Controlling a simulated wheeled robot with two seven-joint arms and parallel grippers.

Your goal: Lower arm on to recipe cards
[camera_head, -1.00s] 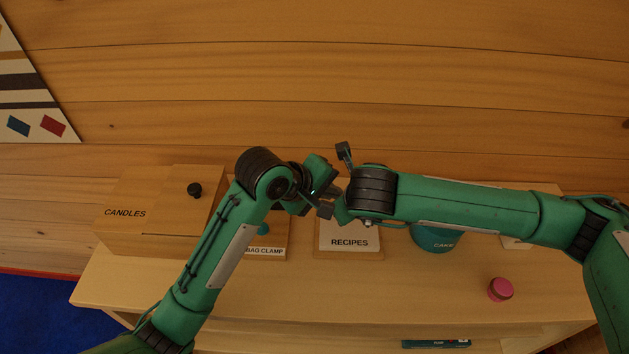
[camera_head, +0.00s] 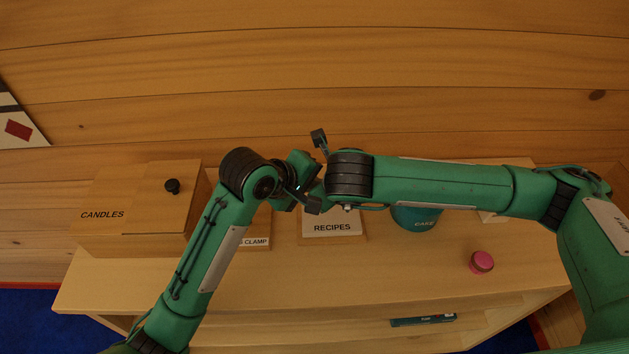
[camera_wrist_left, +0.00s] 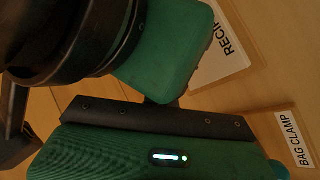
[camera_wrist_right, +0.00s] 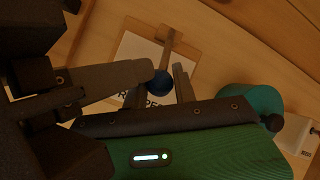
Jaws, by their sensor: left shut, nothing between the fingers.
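The recipe box or stand, labelled RECIPES (camera_head: 332,227), sits on the shelf top below my two wrists. In the right wrist view its pale card (camera_wrist_right: 140,48) shows, with a wooden arm (camera_wrist_right: 168,45) ending in a dark blue ball (camera_wrist_right: 158,84). My right gripper (camera_wrist_right: 168,82) has its fingers at the ball, one on either side; whether they press on it is unclear. In the head view the ball and wooden arm are hidden by my wrists. My left gripper (camera_wrist_left: 160,102) is shut and empty, close beside my right wrist, which covers part of its view.
A CANDLES box (camera_head: 130,210) with a black knob stands at left. The BAG CLAMP label (camera_wrist_left: 293,139) is beside the recipes. A teal CAKE container (camera_head: 417,218) and a pink object (camera_head: 481,262) are to the right. The front of the shelf top (camera_head: 370,285) is clear.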

